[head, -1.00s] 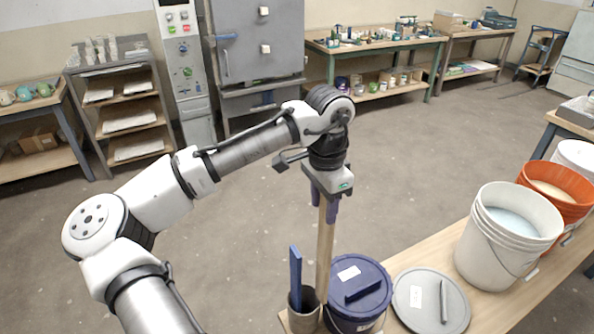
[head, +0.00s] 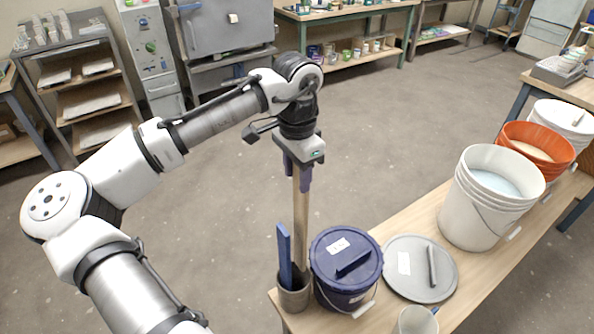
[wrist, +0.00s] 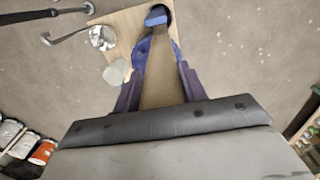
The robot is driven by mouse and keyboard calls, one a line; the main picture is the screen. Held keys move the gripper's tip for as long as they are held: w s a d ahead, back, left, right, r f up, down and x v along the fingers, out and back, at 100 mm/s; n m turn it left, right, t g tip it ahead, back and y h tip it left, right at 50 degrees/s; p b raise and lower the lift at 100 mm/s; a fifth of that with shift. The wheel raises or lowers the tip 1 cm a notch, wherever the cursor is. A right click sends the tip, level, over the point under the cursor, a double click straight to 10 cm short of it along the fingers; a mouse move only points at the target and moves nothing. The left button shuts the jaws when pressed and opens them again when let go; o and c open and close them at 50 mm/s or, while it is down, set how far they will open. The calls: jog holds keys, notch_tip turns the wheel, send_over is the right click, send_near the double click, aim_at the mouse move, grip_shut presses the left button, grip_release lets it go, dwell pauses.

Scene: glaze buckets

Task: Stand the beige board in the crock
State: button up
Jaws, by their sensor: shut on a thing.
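My gripper (head: 301,180) is shut on the upper end of the beige board (head: 301,225), which hangs nearly upright below it. The board also shows in the wrist view (wrist: 161,85), between the purple fingers. Its lower end is at the mouth of the grey-brown crock (head: 294,299), on the right side of the opening. I cannot tell how deep it reaches or whether it touches the bottom. A blue board (head: 284,257) stands in the crock, leaning slightly, to the left of the beige one. In the wrist view the blue board (wrist: 155,18) shows beyond the beige board.
A lidded navy bucket (head: 345,265) stands close to the crock's right. A grey lid (head: 404,280) lies beside it, with a pale cup (head: 416,321) in front. White (head: 480,215) and orange (head: 530,150) buckets stand farther right. The crock is near the table's left end.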

aim_at(297, 226)
jog(key=shift+f+b, duration=1.1)
jog(key=shift+f, duration=0.3)
jog(key=shift+f+b, duration=0.55)
jog(key=shift+f, duration=1.3)
jog(key=shift+f+b, duration=3)
jog(key=shift+f, duration=2.7)
jog(key=o, duration=1.3)
jog(key=shift+c, duration=0.6)
